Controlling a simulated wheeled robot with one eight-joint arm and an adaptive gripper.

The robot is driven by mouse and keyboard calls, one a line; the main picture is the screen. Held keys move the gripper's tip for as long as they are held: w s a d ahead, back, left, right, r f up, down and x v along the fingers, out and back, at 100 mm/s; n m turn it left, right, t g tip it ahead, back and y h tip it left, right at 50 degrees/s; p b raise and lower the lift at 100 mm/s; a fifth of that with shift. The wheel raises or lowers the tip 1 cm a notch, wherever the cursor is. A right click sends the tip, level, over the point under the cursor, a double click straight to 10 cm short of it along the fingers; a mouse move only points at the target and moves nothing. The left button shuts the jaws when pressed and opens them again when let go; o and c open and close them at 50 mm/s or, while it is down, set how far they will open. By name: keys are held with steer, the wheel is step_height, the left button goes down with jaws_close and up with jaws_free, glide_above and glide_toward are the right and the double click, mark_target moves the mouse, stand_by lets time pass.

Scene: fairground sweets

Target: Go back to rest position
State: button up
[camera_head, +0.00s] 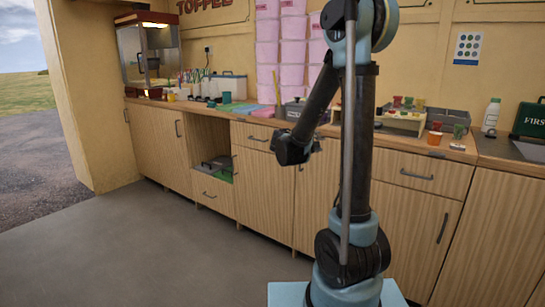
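My gripper (291,150) is a small black shape at the end of my arm. It hangs in the air in front of the cabinet fronts, below the counter edge. My blue and black arm stands upright right of the middle, and a dark link slopes down from it to the gripper. The gripper's fingers are too small and dark to make out. I see nothing clearly held in it.
A long wooden counter (251,119) runs along the wall. It bears a popcorn machine (148,51), stacked pink tubs (267,55), a wooden rack (400,124), a white bottle (491,115) and a green first-aid box (530,121). The grey floor (150,250) is clear at left.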

steer(key=s+d+f+m+g+y, duration=0.1)
steer(key=s+d+f+m+g, duration=0.1)
steer(key=s, duration=0.5)
steer(key=s+d+f+m+g+y, duration=0.1)
steer(key=s+d+f+g+y, duration=0.1)
steer(key=s, duration=0.5)
steer(key=s+d+f+m+g+y, duration=0.1)
steer(key=s+d+f+m+g, duration=0.15)
steer(key=s, duration=0.45)
steer(key=s+a+f+m+g+y, duration=0.1)
steer(key=s+a+f+y, duration=0.2)
steer(key=s, duration=0.6)
steer(key=s+a+f+m+g+y, duration=0.1)
steer(key=s+a+f+y, duration=0.2)
steer(key=s, duration=0.7)
steer(key=shift+a+f, duration=0.45)
steer(key=shift+a, duration=0.25)
steer(key=shift+m+g, duration=0.25)
steer(key=shift+w+f, duration=0.2)
steer(key=shift+w, duration=0.3)
